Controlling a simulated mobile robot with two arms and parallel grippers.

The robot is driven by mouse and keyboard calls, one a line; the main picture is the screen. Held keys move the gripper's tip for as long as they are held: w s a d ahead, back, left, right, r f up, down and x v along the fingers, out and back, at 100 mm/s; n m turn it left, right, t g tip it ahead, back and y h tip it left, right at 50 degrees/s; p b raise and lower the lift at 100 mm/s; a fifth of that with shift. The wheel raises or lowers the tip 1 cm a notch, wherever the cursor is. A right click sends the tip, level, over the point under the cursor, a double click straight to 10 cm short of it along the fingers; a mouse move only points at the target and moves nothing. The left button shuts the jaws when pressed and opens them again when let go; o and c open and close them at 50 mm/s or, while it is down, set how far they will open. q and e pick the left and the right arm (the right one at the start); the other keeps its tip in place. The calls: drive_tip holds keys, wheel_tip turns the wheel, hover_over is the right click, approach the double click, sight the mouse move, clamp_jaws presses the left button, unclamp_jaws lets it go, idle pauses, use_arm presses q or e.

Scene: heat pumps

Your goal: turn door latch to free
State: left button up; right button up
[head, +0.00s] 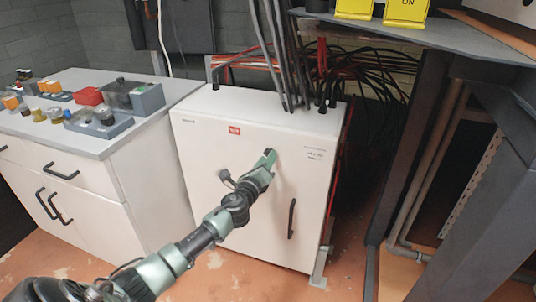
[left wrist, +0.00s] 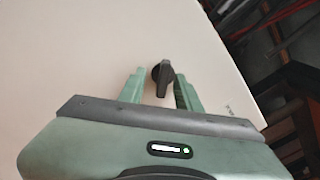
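The white cabinet door (head: 215,160) faces me in the head view, with a red label near its top. Its black door latch (left wrist: 163,76) shows in the left wrist view as a small knob with a narrow grip standing off the door. My left gripper (head: 269,156) is at the upper part of the door and hides the latch in the head view. In the left wrist view the green fingers of my left gripper (left wrist: 157,86) are apart, one on each side of the latch. I cannot tell whether they touch it. My right gripper is not in view.
A black bar handle (head: 291,218) is lower on the door's right side. A white counter (head: 85,140) with several small parts stands at the left. Dark cables (head: 293,60) drop to the cabinet top. A grey metal frame (head: 425,130) stands at the right.

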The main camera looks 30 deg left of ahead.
use_arm(q)
drive_tip(key=shift+s+d+r, duration=0.1)
drive_tip(key=shift+r, duration=0.05)
drive_tip(key=shift+s+d+r, duration=0.1)
drive_tip(key=shift+c, duration=1.2)
clamp_jaws()
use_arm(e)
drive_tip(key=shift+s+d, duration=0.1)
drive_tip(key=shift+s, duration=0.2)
